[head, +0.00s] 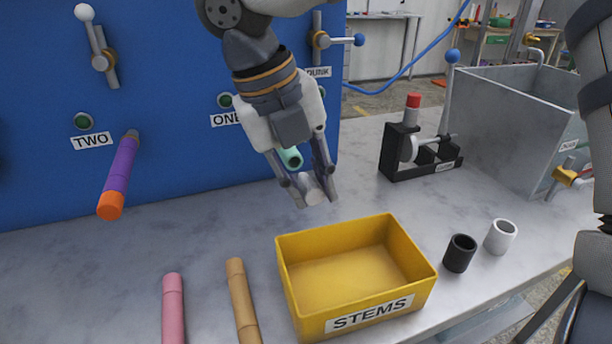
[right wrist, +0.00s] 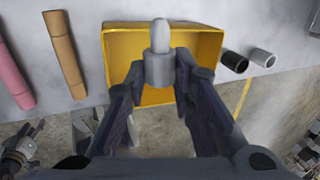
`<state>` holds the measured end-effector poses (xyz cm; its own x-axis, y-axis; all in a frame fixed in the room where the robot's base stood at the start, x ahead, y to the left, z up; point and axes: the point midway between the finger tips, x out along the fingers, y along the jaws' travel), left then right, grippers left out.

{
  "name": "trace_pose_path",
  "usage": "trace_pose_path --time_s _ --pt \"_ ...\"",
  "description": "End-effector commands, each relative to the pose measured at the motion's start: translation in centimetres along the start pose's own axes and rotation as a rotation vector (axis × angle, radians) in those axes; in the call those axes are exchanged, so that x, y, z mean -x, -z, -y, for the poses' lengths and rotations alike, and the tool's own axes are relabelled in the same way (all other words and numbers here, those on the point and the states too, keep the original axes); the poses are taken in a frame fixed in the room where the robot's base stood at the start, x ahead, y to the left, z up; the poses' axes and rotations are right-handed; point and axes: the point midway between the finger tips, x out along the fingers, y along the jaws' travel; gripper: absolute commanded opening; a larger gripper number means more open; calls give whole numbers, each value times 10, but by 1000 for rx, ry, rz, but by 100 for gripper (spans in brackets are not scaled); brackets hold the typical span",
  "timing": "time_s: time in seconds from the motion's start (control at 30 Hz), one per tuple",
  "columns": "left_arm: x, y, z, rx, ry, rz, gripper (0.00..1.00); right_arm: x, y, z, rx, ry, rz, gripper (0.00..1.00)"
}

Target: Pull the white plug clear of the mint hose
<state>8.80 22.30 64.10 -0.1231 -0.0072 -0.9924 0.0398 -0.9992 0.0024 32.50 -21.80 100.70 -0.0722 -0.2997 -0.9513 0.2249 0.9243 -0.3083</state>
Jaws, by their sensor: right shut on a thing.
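My right gripper (head: 318,194) is shut on the white plug (head: 312,188), in front of the blue panel and above the back of the yellow bin. In the right wrist view the plug (right wrist: 160,68) sits between the fingertips, its narrow rounded end bare and pointing away from the gripper. The mint hose (head: 291,158) shows behind the gripper in the head view, with a dark open end. The plug looks apart from that end. Much of the hose is hidden by the gripper.
The yellow STEMS bin (head: 412,252) looks empty. Pink (head: 173,308) and tan (head: 241,300) hoses lie left of it; black (head: 460,253) and white (head: 500,237) sleeves stand right. A purple hose with an orange end (head: 110,206) sticks out left. A black fixture (head: 405,155) stands behind.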

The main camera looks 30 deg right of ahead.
Motion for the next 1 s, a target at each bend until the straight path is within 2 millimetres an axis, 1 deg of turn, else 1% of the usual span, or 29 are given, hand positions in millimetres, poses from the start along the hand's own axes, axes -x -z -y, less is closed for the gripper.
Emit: trace_pose_path --time_s 0.27,0.8,1.0 --pt "0 0 0 0 0 0 40 1 1 0 0 -1 0 0" --pt "0 0 0 0 0 0 40 27 29 9 -1 0 0 0" --pt "0 0 0 0 0 0 40 28 30 9 0 -1 -1 0"
